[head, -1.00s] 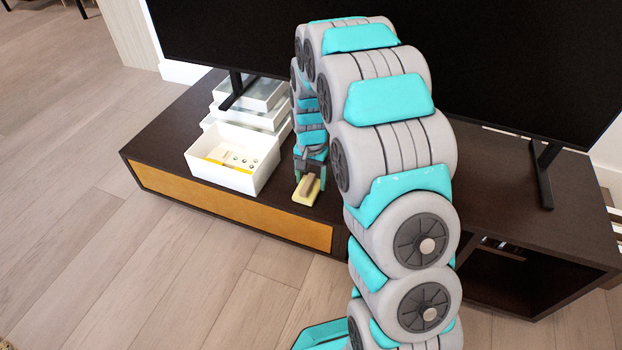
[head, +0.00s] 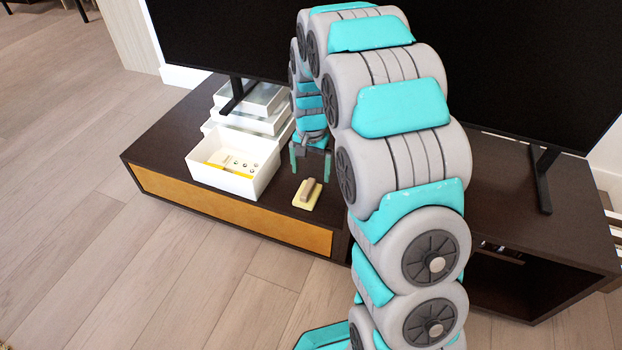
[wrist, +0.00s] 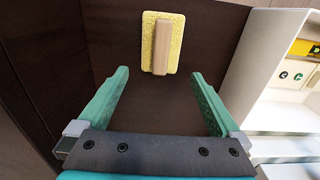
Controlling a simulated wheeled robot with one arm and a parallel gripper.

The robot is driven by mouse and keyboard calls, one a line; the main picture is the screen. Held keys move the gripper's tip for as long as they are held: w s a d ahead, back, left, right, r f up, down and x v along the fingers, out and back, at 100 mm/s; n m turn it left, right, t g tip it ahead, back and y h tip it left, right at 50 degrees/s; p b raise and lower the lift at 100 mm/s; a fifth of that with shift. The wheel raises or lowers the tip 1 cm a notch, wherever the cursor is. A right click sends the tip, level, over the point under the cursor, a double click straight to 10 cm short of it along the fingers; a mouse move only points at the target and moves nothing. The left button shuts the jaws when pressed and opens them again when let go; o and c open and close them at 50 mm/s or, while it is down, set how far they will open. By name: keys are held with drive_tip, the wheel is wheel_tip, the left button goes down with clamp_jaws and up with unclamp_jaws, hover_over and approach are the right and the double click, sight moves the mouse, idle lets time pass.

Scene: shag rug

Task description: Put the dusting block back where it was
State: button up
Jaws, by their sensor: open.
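The dusting block (head: 308,194) is a yellow pad with a brown wooden grip. It lies flat on the dark TV cabinet, near its front edge and to the right of the white box. It also shows in the wrist view (wrist: 162,46), grip facing up, beyond the fingertips. My gripper (head: 311,170) is open and empty, behind and above the block in the head view. In the wrist view its two green fingers (wrist: 160,80) are wide apart, with bare cabinet top between them and the block clear of both.
The open white box (head: 233,190) holds a yellow item and small round things. More white boxes (head: 250,110) are stacked behind it, close to my gripper's left. A large TV (head: 520,60) stands on the cabinet (head: 170,135) behind. My arm crosses the cabinet's middle.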

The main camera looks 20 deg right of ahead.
sight(311, 181)
wheel_tip(311, 181, up, 6)
drive_tip(key=s+r+n, duration=0.2)
drive_tip(key=s+r, duration=0.2)
drive_tip(key=s, duration=0.5)
drive_tip(key=s+r+n, duration=0.1)
drive_tip(key=s+r, duration=0.3)
drive_tip(key=s, duration=0.4)
drive_tip(key=s+a+n+g, duration=0.1)
drive_tip(key=s+n, duration=0.3)
drive_tip(key=s, duration=1.6)
drive_tip(key=shift+s+a+r+g, duration=0.15)
drive_tip(key=shift+a+r+g, duration=0.1)
drive_tip(key=shift+g, duration=0.15)
wheel_tip(311, 181, up, 11)
drive_tip(key=p, duration=1.1)
